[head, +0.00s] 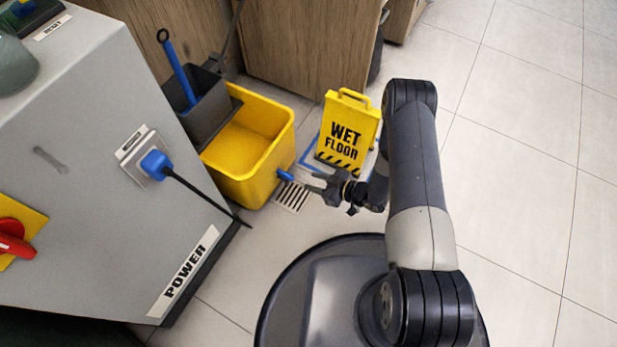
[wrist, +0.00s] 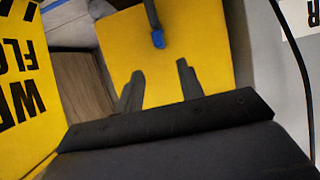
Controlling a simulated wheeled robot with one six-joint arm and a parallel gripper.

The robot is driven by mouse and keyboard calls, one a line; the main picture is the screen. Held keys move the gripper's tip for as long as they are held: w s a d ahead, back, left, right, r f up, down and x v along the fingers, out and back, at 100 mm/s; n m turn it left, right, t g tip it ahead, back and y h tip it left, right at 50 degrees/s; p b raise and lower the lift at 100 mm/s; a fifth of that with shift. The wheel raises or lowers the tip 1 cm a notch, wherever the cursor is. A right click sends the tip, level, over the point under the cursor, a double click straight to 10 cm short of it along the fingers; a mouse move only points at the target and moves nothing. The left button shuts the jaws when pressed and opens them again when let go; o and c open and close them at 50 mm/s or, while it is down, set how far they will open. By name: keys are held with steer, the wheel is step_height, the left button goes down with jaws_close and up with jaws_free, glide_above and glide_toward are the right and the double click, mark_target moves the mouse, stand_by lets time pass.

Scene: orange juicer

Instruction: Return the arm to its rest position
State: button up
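My arm reaches over my round base and bends down, with my gripper (head: 318,184) low in front of the yellow mop bucket (head: 284,146). In the wrist view my gripper (wrist: 158,82) shows two dark fingers spread apart, with nothing between them. Beyond the fingertips is the bucket's yellow wall (wrist: 200,45). A blue-tipped lever (wrist: 158,40) on that wall lies ahead of the gap, apart from the fingers. Its blue end also shows in the head view (head: 285,175).
A yellow wet-floor sign (head: 347,132) stands close to my gripper. A grey power cabinet (head: 85,140) with a blue plug (head: 154,163) and black cable is at left. A drain grate (head: 291,196) lies below the bucket. Tiled floor at right (head: 520,170) is clear.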

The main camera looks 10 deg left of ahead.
mark_target(290, 175)
stand_by(0.3)
steer(key=b+x, duration=0.4)
steer(key=x, duration=0.6)
steer(key=shift+w+a+f, duration=0.1)
steer(key=shift+a+f, duration=0.15)
steer(key=shift+f, duration=0.05)
steer(key=shift+r, duration=0.15)
